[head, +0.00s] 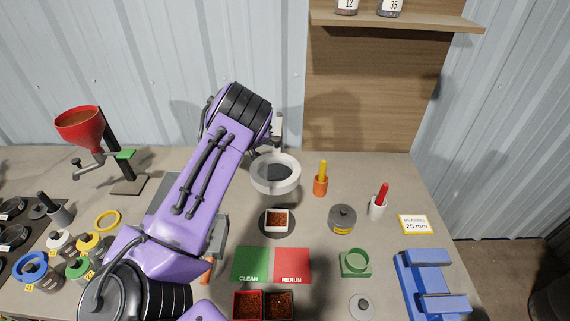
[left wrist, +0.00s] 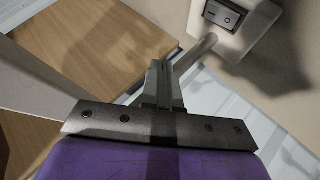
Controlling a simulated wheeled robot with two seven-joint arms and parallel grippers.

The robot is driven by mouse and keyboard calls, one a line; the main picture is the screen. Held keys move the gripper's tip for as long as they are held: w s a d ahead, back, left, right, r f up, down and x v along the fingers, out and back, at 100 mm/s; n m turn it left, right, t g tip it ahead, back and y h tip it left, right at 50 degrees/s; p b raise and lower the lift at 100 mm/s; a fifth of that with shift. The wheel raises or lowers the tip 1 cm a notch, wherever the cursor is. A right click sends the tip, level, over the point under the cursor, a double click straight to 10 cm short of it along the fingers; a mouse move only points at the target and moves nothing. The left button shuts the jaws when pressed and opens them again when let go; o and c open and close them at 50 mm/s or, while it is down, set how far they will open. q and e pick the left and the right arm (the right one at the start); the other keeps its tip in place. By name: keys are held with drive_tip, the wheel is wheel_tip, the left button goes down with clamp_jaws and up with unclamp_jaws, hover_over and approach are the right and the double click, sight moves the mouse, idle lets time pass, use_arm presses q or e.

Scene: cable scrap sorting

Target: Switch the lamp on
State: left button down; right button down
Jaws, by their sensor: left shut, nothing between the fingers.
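The ring lamp (head: 275,172) is a pale ring on a post, standing over a small tray of brown scrap. Its ring shows no clear glow. In the left wrist view a pale housing carries a dark switch plate (left wrist: 222,14), with a grey rod (left wrist: 195,53) beside it. My left gripper (left wrist: 160,72) is shut and empty. Its fingertips lie below and left of the switch plate in that view, and they look apart from it. The rod passes close to the fingertips; I cannot tell whether they touch. In the head view my purple arm hides the left gripper. My right gripper is not in view.
The small scrap tray (head: 277,219) sits under the ring. A red funnel on a stand (head: 80,128) is at left. A wooden panel (head: 365,95) rises behind the table.

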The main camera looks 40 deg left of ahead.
use_arm(q)
drive_tip(key=f+b, duration=0.6)
drive_tip(key=b, duration=0.1)
drive_tip(key=shift+w+d+f, duration=0.3)
drive_tip(key=shift+d, duration=0.1)
drive_tip(key=shift+w+d+f, duration=0.15)
drive_tip(key=shift+f, duration=0.75)
drive_tip(key=shift+f, duration=0.15)
idle(0.7)
drive_tip(key=shift+f, duration=0.3)
drive_tip(key=shift+d+f, duration=0.1)
drive_tip(key=shift+f, duration=0.25)
idle(0.4)
drive_tip(key=shift+r, duration=0.1)
drive_tip(key=shift+r+p, duration=0.75)
drive_tip(key=shift+p, duration=0.3)
